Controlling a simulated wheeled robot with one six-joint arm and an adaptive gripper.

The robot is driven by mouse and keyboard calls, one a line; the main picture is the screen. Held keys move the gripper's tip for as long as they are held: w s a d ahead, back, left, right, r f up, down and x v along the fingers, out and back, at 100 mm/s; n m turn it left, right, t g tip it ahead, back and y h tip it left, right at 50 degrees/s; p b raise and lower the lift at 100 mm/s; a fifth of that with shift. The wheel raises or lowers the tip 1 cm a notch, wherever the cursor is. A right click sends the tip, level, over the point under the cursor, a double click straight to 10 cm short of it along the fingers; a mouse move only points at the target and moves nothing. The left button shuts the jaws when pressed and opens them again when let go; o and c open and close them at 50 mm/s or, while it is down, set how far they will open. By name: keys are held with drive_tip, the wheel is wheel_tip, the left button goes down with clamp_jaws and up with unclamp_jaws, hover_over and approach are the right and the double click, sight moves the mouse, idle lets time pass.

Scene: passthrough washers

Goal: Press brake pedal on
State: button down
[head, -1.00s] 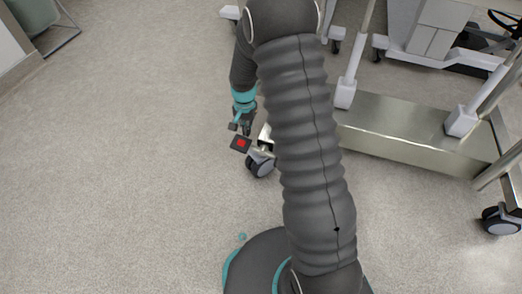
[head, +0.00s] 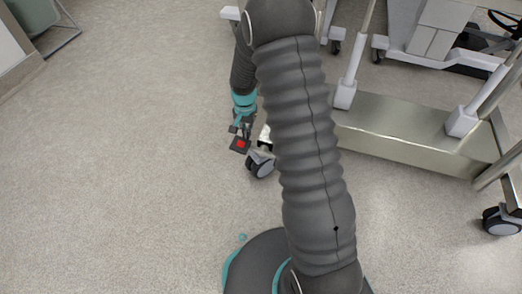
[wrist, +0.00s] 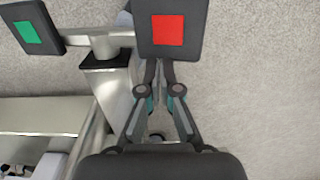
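The brake pedal has a dark pad with a red square (wrist: 168,30), close in front of me at the top of the wrist view. It also shows in the head view (head: 240,144), beside a caster. A second dark pad with a green square (wrist: 27,32) is to its left, joined by a metal bar. My gripper (wrist: 159,68) has its fingers drawn together, with nothing seen between them. The red pad's lower edge covers the fingertips, so I cannot tell whether they touch it. In the head view my gripper (head: 242,123) is right at the red pad.
A wheeled metal frame with a broad steel base (head: 415,143) stands to the right. A black caster (head: 261,166) is just beside the red pad, and another caster (head: 501,221) is at the far right. The floor (head: 120,170) to the left is clear.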

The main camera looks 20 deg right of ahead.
drive_tip(key=shift+s+f, duration=0.1)
drive_tip(key=shift+f, duration=0.75)
idle(0.4)
drive_tip(key=shift+r, duration=0.1)
wheel_tip(320, 180, up, 7)
drive_tip(key=p, duration=0.4)
idle(0.8)
idle(0.4)
